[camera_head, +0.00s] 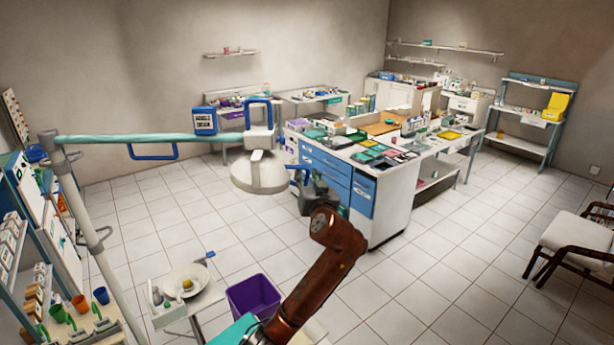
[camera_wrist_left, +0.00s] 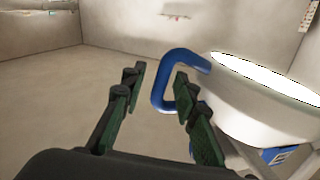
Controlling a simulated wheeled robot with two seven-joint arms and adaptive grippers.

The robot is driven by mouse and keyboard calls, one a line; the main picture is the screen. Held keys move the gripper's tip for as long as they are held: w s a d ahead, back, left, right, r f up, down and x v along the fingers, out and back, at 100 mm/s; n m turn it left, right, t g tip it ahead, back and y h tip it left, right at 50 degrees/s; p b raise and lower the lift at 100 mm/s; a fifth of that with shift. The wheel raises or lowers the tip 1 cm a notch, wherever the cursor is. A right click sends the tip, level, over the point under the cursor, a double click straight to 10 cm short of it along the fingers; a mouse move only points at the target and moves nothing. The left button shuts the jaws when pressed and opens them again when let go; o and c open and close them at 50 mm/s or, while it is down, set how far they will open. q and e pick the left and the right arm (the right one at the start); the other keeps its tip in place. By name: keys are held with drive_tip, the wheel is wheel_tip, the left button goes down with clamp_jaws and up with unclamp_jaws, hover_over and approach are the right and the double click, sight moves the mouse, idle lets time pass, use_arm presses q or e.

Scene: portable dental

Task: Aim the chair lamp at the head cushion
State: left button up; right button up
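The chair lamp (camera_head: 262,172) hangs from a teal-and-white boom, its white round head facing mostly down. In the left wrist view its white head (camera_wrist_left: 245,100) has a bright face on the right. A blue side handle (camera_wrist_left: 160,85) on the lamp shows between and beyond my left gripper's fingers. My left gripper (camera_head: 308,188) is at the lamp's right side, by that handle. In the wrist view its green-padded fingers (camera_wrist_left: 158,82) are apart, with no grip on the handle. A teal surface (camera_head: 232,332) shows at the bottom; I cannot tell if it is the head cushion. My right gripper is out of view.
The boom (camera_head: 120,139) runs left to a pole (camera_head: 95,235). A blue-drawered cabinet (camera_head: 350,185) stands close behind my left gripper. A tray with a bowl (camera_head: 185,280) and a purple bin (camera_head: 252,295) stand below the lamp. Open floor lies at right.

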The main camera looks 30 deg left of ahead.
use_arm(q)
drive_tip(key=c, duration=0.6)
clamp_jaws()
